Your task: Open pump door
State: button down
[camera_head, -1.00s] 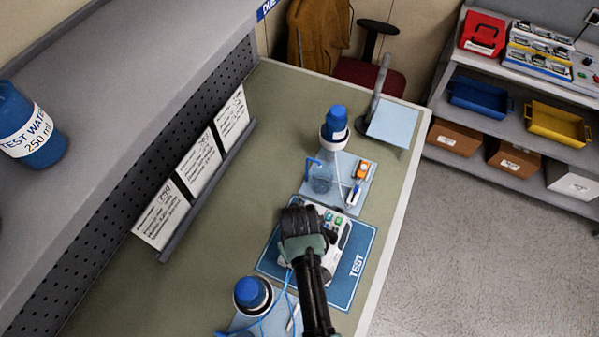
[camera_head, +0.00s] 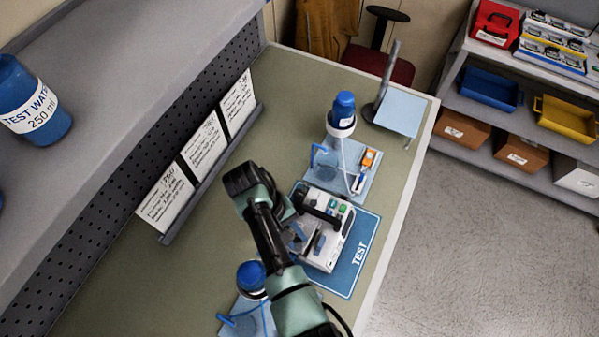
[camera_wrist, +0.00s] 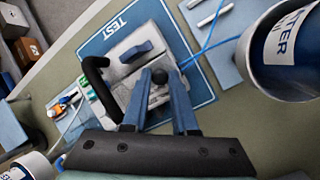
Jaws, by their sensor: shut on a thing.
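The grey-white infusion pump (camera_head: 342,232) sits on the blue TEST mat (camera_head: 358,268). It has a black carrying handle and small green and blue keys. In the wrist view the pump (camera_wrist: 122,70) lies beyond my gripper (camera_wrist: 160,78). Its blue fingers stand on either side of a dark round knob (camera_wrist: 160,75) at the pump's near side and are shut on it. In the head view my gripper (camera_head: 301,235) is at the pump's left side, and my wrist hides part of that side. I cannot tell how far the door stands open.
A blue-capped bottle (camera_head: 342,112) stands behind the pump, beside a tray with an orange-topped item (camera_head: 368,158). Another blue-capped bottle (camera_head: 251,275) stands close to my arm, with blue tubing nearby. Sign cards (camera_head: 204,146) line the left. The bench's middle left is clear.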

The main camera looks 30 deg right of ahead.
aim_at(296, 240)
jog(key=g+b, duration=0.1)
jog(key=w+h+b, duration=0.1)
jog(key=shift+a+f+g+h+b, duration=0.1)
jog(key=shift+a+g+h+b, duration=0.2)
jog(key=shift+a+g+b, duration=0.1)
jog(key=shift+w+a+r+g+h+b, duration=0.2)
jog(key=shift+w+g+h+b, duration=0.15)
jog(key=shift+g+b, duration=0.35)
jog(key=shift+w+a+g+h+b, duration=0.3)
jog(key=shift+g+h+b, duration=0.15)
jog(key=shift+b, duration=0.5)
jog(key=shift+r+g+b, duration=0.15)
jog(key=shift+g+b, duration=0.2)
jog(key=shift+b, duration=0.05)
jog(key=c, duration=0.7)
grip_release()
jog(key=shift+w, duration=0.1)
jog(key=shift+r, duration=0.15)
